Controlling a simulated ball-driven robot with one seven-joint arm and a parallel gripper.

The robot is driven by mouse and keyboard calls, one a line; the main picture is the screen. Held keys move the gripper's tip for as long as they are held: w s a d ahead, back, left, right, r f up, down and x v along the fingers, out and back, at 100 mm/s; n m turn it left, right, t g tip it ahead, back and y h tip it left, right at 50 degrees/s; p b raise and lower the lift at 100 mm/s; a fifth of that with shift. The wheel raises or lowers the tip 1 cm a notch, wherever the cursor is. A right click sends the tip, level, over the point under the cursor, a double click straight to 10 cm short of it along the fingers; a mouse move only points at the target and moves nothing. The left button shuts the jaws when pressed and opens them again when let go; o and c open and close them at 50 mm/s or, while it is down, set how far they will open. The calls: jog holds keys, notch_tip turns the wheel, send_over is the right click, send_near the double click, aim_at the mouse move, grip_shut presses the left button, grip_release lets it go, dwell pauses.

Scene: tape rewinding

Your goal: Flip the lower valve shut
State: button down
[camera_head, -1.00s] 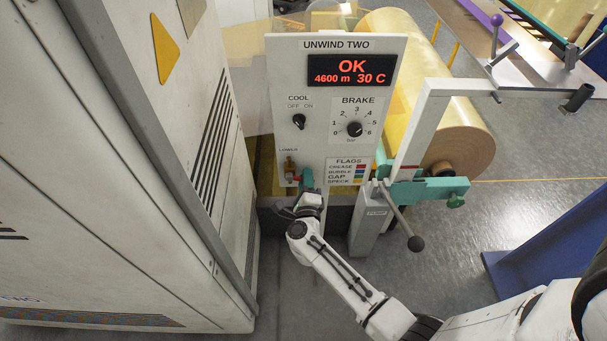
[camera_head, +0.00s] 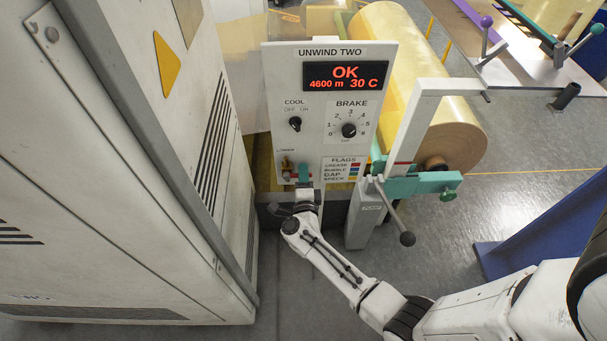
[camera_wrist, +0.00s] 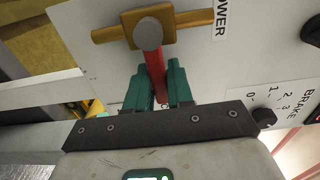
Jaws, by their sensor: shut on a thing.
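The lower valve (camera_wrist: 185,24) is a brass pipe and body on the white panel, with a grey round hub (camera_wrist: 148,34) and a red lever (camera_wrist: 155,66). The word LOWER is printed beside it. In the wrist view the lever runs from the hub down between my teal fingers, across the line of the brass pipe. In the head view my gripper (camera_head: 303,173) is at the panel's lower left, just right of the small brass valve (camera_head: 286,164).
The panel (camera_head: 285,85) carries a display reading OK, a COOL switch (camera_head: 295,124) and a BRAKE knob (camera_head: 349,130). A grey cabinet (camera_head: 120,200) stands close on the left. A crank handle (camera_head: 407,238) juts out right of my gripper, below a yellow film roll (camera_head: 440,120).

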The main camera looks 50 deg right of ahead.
jog(key=c, duration=1.1)
grip_release()
jog(key=v, duration=1)
jog(key=shift+s+a, duration=0.25)
jog(key=shift+a, duration=0.1)
jog(key=shift+w, duration=0.1)
